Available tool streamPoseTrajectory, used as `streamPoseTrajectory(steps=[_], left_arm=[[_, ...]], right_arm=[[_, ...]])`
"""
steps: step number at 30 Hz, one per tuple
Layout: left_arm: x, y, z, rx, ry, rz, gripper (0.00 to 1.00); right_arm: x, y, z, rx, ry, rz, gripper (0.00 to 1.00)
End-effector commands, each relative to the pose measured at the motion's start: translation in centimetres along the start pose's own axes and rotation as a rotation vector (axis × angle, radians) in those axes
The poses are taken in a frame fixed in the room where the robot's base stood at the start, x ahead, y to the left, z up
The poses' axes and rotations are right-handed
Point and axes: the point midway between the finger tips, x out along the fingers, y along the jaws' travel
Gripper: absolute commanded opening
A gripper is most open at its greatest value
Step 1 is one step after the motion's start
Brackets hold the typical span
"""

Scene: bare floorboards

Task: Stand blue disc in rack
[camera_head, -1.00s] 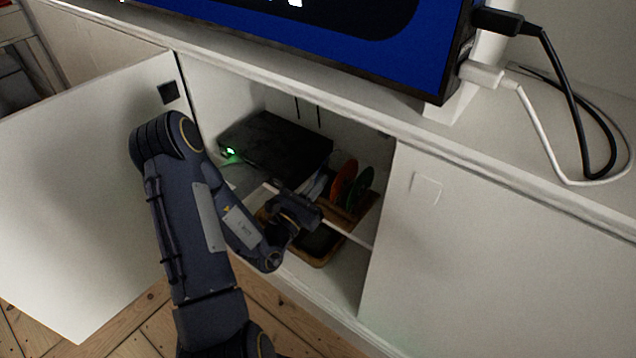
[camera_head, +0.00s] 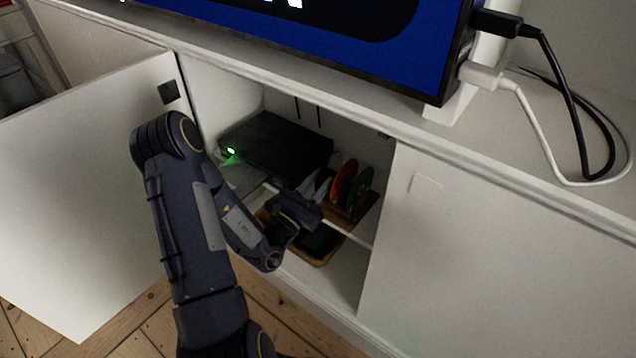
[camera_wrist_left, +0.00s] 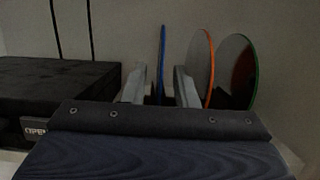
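The blue disc (camera_wrist_left: 162,62) stands upright, seen edge-on in the left wrist view. My left gripper (camera_wrist_left: 160,84) has its two fingers apart, one on each side of the disc, with a gap visible on both sides. The disc's lower edge is hidden behind the gripper body. The wooden rack (camera_head: 357,212) is on the cabinet shelf, with an orange-rimmed disc (camera_head: 343,184) and a green-rimmed disc (camera_head: 361,186) upright in it, to the right of my left gripper. My right gripper is not in view.
A black box with a green light (camera_head: 275,145) sits on the shelf left of the rack. The open cabinet door (camera_head: 85,190) is at left and the closed panel (camera_head: 490,250) at right. A wooden tray (camera_head: 318,258) lies below the shelf edge.

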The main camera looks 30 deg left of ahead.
Motion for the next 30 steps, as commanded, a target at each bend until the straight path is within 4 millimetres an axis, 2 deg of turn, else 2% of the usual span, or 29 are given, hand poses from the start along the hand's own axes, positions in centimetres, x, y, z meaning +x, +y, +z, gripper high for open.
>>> streamPoseTrajectory(steps=[10, 21, 25, 30], left_arm=[[-0.5, 0.0, 0.0, -0.001, 0.002, 0.001, 0.27], [-6.3, 0.1, -0.1, -0.001, 0.004, 0.003, 0.27], [-7.5, 0.0, 0.0, -0.002, 0.002, 0.001, 0.27], [-7.9, 0.0, 0.0, 0.000, 0.000, 0.000, 0.27]], right_arm=[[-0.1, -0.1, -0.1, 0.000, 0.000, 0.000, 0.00], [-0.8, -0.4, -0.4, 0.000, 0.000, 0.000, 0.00], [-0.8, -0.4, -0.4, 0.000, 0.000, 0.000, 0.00], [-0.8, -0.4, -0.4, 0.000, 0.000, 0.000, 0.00]])
